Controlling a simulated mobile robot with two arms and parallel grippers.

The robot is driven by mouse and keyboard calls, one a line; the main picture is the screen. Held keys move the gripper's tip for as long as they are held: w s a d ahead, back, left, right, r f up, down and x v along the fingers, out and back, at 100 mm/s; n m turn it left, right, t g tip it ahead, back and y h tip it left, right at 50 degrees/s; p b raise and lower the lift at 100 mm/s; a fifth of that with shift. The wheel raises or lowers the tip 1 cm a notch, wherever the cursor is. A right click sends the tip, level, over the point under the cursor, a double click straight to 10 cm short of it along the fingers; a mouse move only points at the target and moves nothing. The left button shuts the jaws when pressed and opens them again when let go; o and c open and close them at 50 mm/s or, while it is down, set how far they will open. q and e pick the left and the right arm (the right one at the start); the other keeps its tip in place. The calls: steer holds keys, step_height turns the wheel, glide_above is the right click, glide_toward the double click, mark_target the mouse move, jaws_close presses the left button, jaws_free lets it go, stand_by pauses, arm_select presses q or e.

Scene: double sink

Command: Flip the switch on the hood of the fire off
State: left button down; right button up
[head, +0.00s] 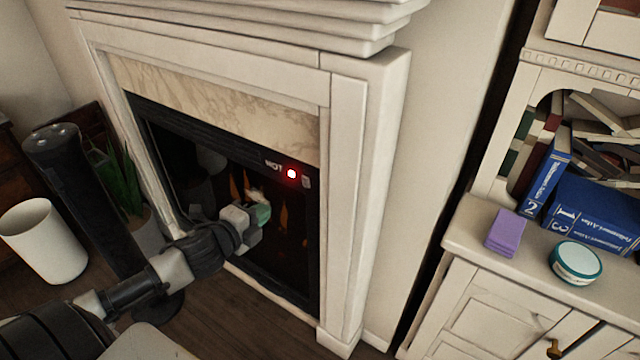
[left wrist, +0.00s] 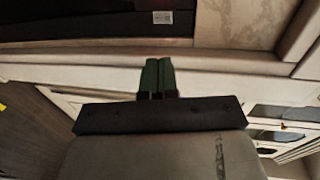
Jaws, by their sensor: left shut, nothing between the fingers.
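The fireplace (head: 215,90) has a pale surround with a dark firebox and flames inside. On its dark hood strip a round red light (head: 292,173) glows beside the lettering "HOT". A small switch (head: 306,182) sits just right of the light; its position is too small to tell. My left gripper (head: 262,212) is in front of the firebox, below and left of the light in the picture, with its fingers together and empty. Its green fingers show shut in the left wrist view (left wrist: 158,78). A small pale label-like patch (left wrist: 162,17) shows on a dark strip there. My right gripper is out of view.
A cabinet (head: 480,285) at the right bears a purple block (head: 505,232), a round tub (head: 576,262) and blue books (head: 595,215). A white bin (head: 45,240) and a potted plant (head: 130,180) stand at the left. Wooden floor lies in front of the fireplace.

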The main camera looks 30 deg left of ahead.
mark_target(304, 179)
arm_select(q)
steer(key=shift+r, duration=0.1)
steer(key=shift+w, duration=0.1)
steer(key=x, duration=1.2)
steer(key=shift+w+r+p, duration=0.15)
steer(key=shift+r+p, duration=0.2)
steer(key=shift+w+d, duration=0.1)
steer(key=shift+w, duration=0.6)
